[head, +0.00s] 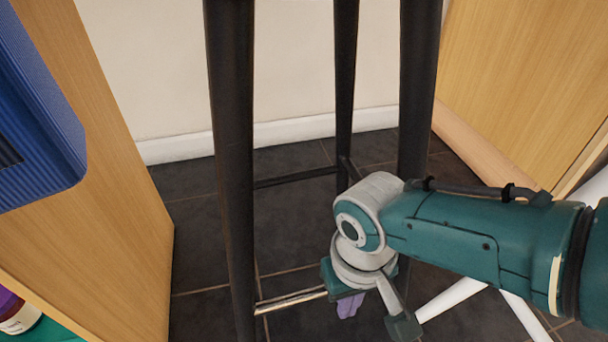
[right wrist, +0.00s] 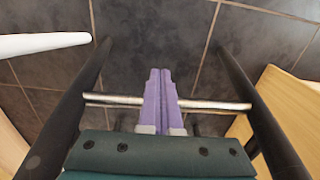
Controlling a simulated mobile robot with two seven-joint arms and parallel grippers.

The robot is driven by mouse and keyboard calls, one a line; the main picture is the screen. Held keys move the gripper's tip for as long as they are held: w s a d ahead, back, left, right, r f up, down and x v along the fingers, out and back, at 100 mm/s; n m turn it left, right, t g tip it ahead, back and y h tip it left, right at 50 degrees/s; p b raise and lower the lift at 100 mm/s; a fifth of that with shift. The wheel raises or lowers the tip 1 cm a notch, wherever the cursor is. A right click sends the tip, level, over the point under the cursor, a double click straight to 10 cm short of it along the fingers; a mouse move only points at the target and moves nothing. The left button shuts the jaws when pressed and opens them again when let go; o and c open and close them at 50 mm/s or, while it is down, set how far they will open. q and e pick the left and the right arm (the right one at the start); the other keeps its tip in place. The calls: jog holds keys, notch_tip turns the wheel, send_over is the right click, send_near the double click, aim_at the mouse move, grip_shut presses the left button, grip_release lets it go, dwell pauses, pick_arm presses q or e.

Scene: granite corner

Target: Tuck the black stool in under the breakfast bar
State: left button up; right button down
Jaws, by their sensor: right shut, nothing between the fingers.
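The black stool stands on the dark tiles in the middle of the head view, with its front-left leg (head: 232,150) nearest and other legs behind and to the right. Its seat is out of view. A metal footrest bar (head: 290,301) joins the legs low down; it also shows in the right wrist view (right wrist: 215,105). My right gripper (head: 348,305) is low in front of the stool. Its purple fingers (right wrist: 160,95) are shut together with nothing between them and overlap the bar in the right wrist view; contact is unclear. My left gripper is not in view.
Wooden panels stand left (head: 110,150) and right (head: 520,90) of the stool. A cream wall (head: 160,70) with a white skirting board closes the back. A blue ribbed object (head: 40,110) fills the upper left. White tubular legs (head: 455,298) lie at lower right.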

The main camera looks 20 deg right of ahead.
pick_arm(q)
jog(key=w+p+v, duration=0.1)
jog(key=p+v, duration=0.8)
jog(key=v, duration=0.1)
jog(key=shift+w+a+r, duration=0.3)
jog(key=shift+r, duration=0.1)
pick_arm(e)
notch_tip(320, 180, up, 10)
jog(key=s, duration=0.2)
jog(key=shift+s+a, duration=0.15)
jog(key=shift+a, duration=0.1)
